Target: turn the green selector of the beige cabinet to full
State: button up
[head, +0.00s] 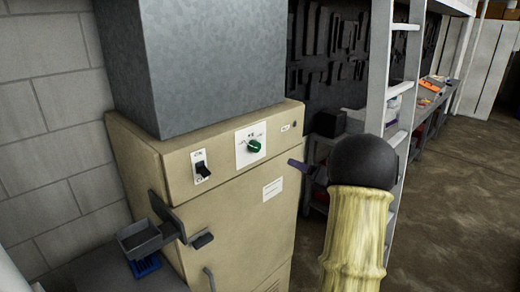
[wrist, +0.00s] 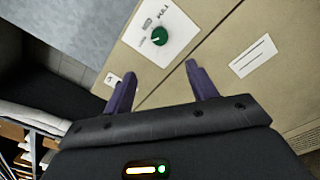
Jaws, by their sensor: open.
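The beige cabinet (head: 228,225) stands left of centre in the head view. Its green selector (head: 254,146) is a round knob on a white plate high on the front. The wrist view shows the selector (wrist: 159,36) just beyond my fingertips, with a printed word at the plate's upper edge that looks like FULL. A pale mark on the knob faces left in the head view; its exact setting is too small to read. My gripper (wrist: 162,69) is open and empty, its purple fingers apart and not touching the knob. In the head view a purple finger (head: 298,165) shows right of the cabinet front.
A black rocker switch (head: 202,170) sits left of the selector. A grey tray bracket (head: 145,238) juts out at the cabinet's lower left. A grey duct (head: 215,60) rises from the top. A ladder (head: 400,75) and workbench (head: 425,108) stand to the right; open floor lies beyond.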

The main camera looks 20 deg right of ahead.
aim_at(258, 149)
jog(key=p+x, duration=0.9)
jog(key=x, duration=0.7)
jog(key=shift+w+a+r, duration=0.1)
jog(key=shift+w+a, duration=0.1)
jog(key=shift+w+a+p, duration=0.15)
jog(key=shift+w+p, duration=0.15)
jog(key=shift+w, duration=0.1)
jog(key=shift+c, duration=0.5)
jog(key=c, duration=0.9)
